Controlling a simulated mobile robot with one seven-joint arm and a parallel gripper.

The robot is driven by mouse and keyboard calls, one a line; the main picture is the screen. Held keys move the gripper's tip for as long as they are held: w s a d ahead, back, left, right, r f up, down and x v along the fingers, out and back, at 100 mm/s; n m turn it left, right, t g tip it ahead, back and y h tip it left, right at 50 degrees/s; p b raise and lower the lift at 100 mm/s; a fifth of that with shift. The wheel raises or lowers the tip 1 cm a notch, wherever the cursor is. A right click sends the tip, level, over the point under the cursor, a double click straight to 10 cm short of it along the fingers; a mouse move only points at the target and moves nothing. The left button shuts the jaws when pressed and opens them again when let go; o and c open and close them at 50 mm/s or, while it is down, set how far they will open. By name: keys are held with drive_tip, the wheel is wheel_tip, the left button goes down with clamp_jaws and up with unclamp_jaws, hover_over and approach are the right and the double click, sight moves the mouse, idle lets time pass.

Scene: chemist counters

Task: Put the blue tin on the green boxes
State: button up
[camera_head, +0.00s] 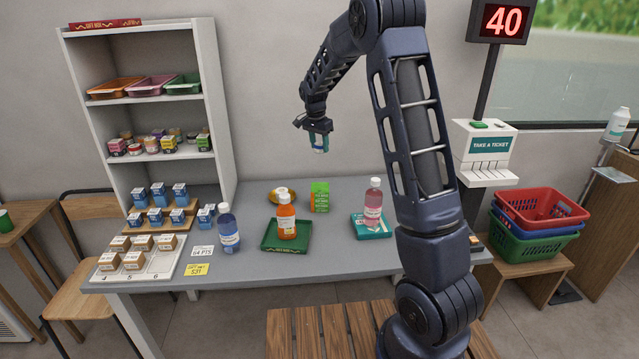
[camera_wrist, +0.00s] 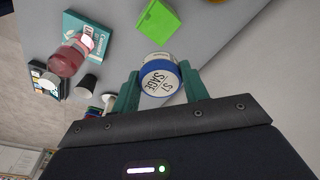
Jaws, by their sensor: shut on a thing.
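My gripper (camera_head: 319,136) is shut on the blue tin (camera_head: 320,147) and holds it in the air above the counter. In the wrist view the blue tin (camera_wrist: 160,76), with a white lettered lid, sits between the two green fingers of my gripper (camera_wrist: 161,88). A bright green box stack (camera_head: 320,196) stands on the counter below the tin. It also shows as a green square top (camera_wrist: 158,20) in the wrist view, apart from the tin. How many boxes are in the stack is hard to tell.
An orange bottle (camera_head: 286,218) stands on a green tray (camera_head: 268,241) to the left front of the green boxes. A pink bottle (camera_head: 373,203) stands on a teal box (camera_head: 362,230) to the right. A gold dish (camera_head: 273,195) lies just left. A shelf (camera_head: 215,100) rises at the left.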

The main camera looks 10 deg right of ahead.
sight(316, 148)
wheel_tip(316, 148, down, 16)
drive_tip(key=shift+r, duration=0.1)
idle(0.5)
drive_tip(key=o, duration=1)
drive_tip(key=r, duration=0.4)
drive_tip(key=s+r, duration=0.1)
drive_tip(key=r, duration=0.3)
drive_tip(key=a+r, duration=0.1)
drive_tip(key=r, duration=0.3)
drive_tip(key=shift+s+a, duration=0.1)
drive_tip(key=shift+s, duration=0.05)
drive_tip(key=s+d+r+n+t+y, duration=0.1)
drive_tip(key=s+d+r+n, duration=0.1)
drive_tip(key=s+d+r, duration=0.55)
drive_tip(key=s+d+r+n+y, duration=0.15)
drive_tip(key=s+d+r, duration=0.35)
drive_tip(key=s+r, duration=0.6)
drive_tip(key=s+d+n, duration=0.1)
drive_tip(key=s, duration=0.7)
drive_tip(key=s+d+f+n+t, duration=0.1)
drive_tip(key=s+d+n, duration=0.1)
drive_tip(key=s, duration=0.6)
drive_tip(key=s+d+f+n+t+h, duration=0.1)
drive_tip(key=s+d+n, duration=0.1)
drive_tip(key=s, duration=0.6)
drive_tip(key=shift+s+n, duration=0.25)
drive_tip(key=shift+s, duration=0.05)
